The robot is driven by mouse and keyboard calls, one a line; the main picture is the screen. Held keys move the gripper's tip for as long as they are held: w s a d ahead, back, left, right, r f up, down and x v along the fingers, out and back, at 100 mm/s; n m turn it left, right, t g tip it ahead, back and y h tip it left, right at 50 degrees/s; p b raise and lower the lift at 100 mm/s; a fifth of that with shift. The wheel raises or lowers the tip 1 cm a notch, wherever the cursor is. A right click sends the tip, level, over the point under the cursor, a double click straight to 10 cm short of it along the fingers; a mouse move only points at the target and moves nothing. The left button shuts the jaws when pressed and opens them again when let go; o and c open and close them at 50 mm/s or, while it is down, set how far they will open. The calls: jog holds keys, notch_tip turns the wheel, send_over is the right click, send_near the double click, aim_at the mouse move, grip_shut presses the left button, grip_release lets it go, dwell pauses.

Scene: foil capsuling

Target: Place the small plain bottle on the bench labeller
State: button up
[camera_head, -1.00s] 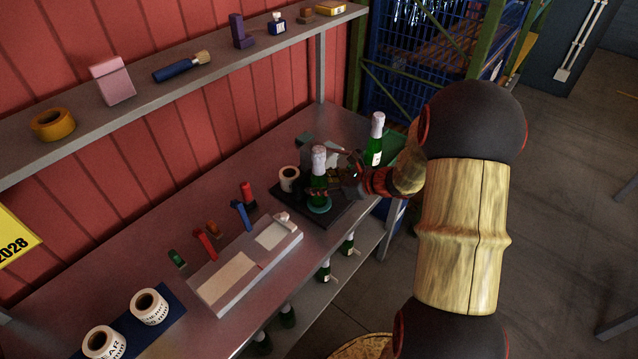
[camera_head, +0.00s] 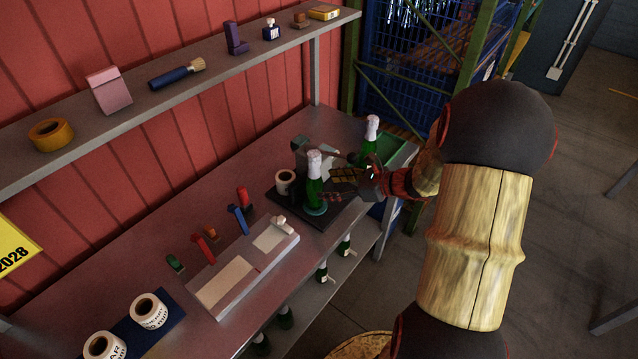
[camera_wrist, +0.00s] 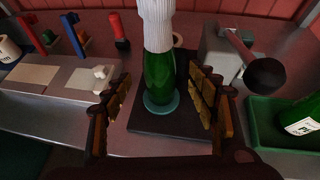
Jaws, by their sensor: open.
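The small plain bottle (camera_head: 314,190), green glass with a pale foil top and no label showing, stands upright on the round teal pad of the bench labeller (camera_head: 286,205). In the wrist view the bottle (camera_wrist: 159,78) rises from the teal disc (camera_wrist: 162,106) on the dark base plate. My gripper (camera_head: 340,178) is open, just right of the bottle in the head view. In the wrist view its two fingers (camera_wrist: 160,110) are spread wide to either side, with the bottle beyond and between them, apart from both.
A labelled bottle stands in a green tray (camera_head: 398,150) on the right, also in the wrist view (camera_wrist: 262,125). A grey machine body with a dark-knobbed lever (camera_wrist: 266,75) stands close right of the bottle. A label roll (camera_head: 285,181) and coloured tools are left.

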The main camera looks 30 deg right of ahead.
jog(key=v, duration=0.5)
jog(key=s+a+r+n+g, duration=0.3)
jog(key=s+a+r+n, duration=0.1)
jog(key=a+n, duration=0.4)
jog(key=s+a+r+n+g, duration=0.35)
jog(key=a+n, duration=0.25)
jog(key=a, duration=0.4)
jog(key=s+a+r+n+t+h, duration=0.1)
jog(key=s+a+r+n+h, duration=0.2)
jog(key=s+r+n+h, duration=0.3)
jog(key=s+r+n+p, duration=0.1)
jog(key=s+n, duration=0.4)
jog(key=n, duration=0.5)
jog(key=shift+s+a+r, duration=0.25)
jog(key=shift+r, duration=0.15)
jog(key=shift+t, duration=0.25)
jog(key=shift+f+b, duration=0.4)
jog(key=shift+b, duration=0.1)
